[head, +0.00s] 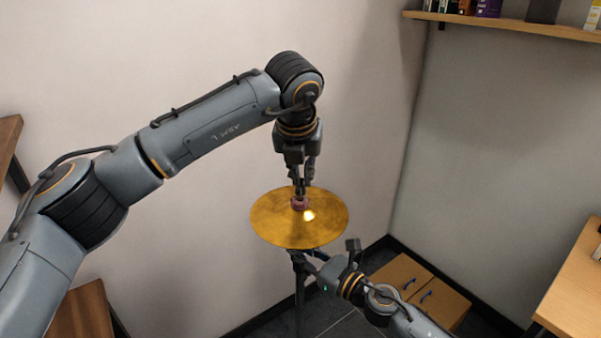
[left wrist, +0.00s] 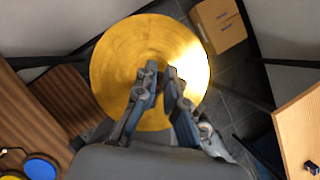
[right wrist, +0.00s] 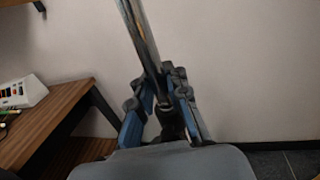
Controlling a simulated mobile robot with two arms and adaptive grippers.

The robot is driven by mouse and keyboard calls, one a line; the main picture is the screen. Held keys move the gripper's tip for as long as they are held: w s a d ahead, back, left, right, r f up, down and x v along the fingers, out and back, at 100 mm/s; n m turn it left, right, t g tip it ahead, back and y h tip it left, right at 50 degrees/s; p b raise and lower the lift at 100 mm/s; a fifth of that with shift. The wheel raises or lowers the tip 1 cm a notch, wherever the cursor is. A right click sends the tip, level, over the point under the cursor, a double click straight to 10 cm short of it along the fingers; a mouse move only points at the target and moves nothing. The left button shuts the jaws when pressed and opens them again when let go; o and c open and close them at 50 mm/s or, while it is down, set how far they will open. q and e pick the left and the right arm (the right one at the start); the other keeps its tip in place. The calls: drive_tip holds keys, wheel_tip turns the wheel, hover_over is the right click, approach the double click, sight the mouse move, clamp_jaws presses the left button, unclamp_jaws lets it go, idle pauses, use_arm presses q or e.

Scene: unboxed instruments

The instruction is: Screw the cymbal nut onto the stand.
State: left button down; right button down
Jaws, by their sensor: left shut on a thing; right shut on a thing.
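The golden cymbal (head: 275,222) lies nearly flat on top of the dark stand (head: 299,300). A dark red piece (head: 299,203) sits at its centre, under my left fingertips. My left gripper (head: 301,190) points straight down over the cymbal's middle and is shut on the cymbal nut, mostly hidden between its fingers. The left wrist view shows the fingers (left wrist: 160,82) close together above the cymbal (left wrist: 120,60). My right gripper (head: 312,265) is below the cymbal, shut on the stand. In the right wrist view the stand's tube (right wrist: 146,35) runs up from between its fingers (right wrist: 165,98).
A wooden table (head: 575,275) is at the right edge and a shelf (head: 510,27) is high on the right wall. Bare walls stand behind the cymbal.

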use_arm(q)
drive_tip(key=shift+f, duration=0.55)
